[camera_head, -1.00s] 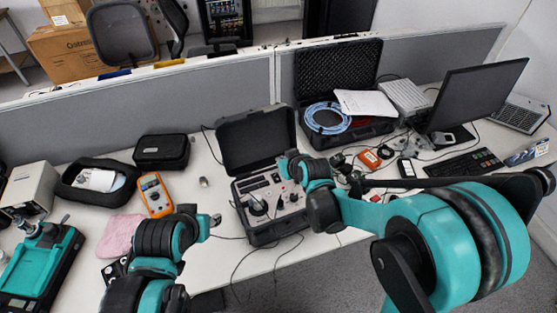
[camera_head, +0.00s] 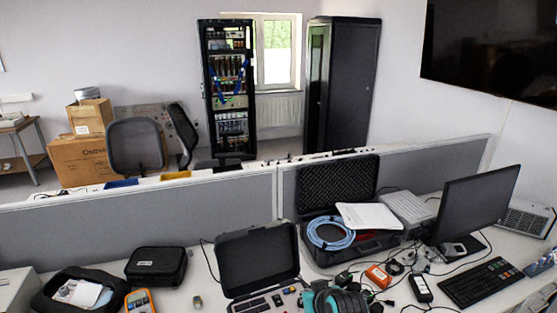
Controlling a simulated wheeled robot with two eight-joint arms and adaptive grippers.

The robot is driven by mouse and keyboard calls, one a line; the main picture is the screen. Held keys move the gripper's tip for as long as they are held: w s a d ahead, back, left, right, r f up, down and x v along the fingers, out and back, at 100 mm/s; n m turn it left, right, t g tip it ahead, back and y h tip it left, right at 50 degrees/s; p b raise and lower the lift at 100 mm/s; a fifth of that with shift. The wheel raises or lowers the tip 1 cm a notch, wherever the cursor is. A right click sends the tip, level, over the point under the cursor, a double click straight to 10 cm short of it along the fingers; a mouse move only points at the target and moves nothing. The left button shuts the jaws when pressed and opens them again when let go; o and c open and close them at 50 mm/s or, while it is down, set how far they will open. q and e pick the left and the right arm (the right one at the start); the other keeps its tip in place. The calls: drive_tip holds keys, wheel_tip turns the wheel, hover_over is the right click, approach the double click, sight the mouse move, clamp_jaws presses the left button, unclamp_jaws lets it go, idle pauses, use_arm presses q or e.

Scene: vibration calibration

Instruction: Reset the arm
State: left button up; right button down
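Part of my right arm (camera_head: 340,300), black and teal, shows at the bottom edge, in front of the desk and beside the open black instrument case (camera_head: 258,262). Its fingers cannot be made out, so I cannot tell whether that gripper is open or shut. My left arm and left gripper are out of view. The case has its lid up, and its control panel is partly cut off by the bottom edge.
A large open case (camera_head: 336,180) holds a blue cable coil (camera_head: 330,232). A monitor (camera_head: 474,206) and keyboard (camera_head: 481,283) are at right. A black pouch (camera_head: 156,266) and orange multimeter (camera_head: 139,301) are at left. A grey partition (camera_head: 150,222) stands behind the desk.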

drive_tip(key=s+d+f+m+h+b, duration=0.1)
drive_tip(key=s+d+f+b, duration=0.1)
drive_tip(key=s+d, duration=0.3)
drive_tip(key=s+d+f+m+g+h+b, duration=0.1)
drive_tip(key=s+d, duration=0.4)
drive_tip(key=s, duration=0.7)
drive_tip(key=shift+s+f+m+g+h+b, duration=0.2)
drive_tip(key=shift+f+m+g+h+b, duration=0.15)
drive_tip(key=shift+m+b, duration=0.35)
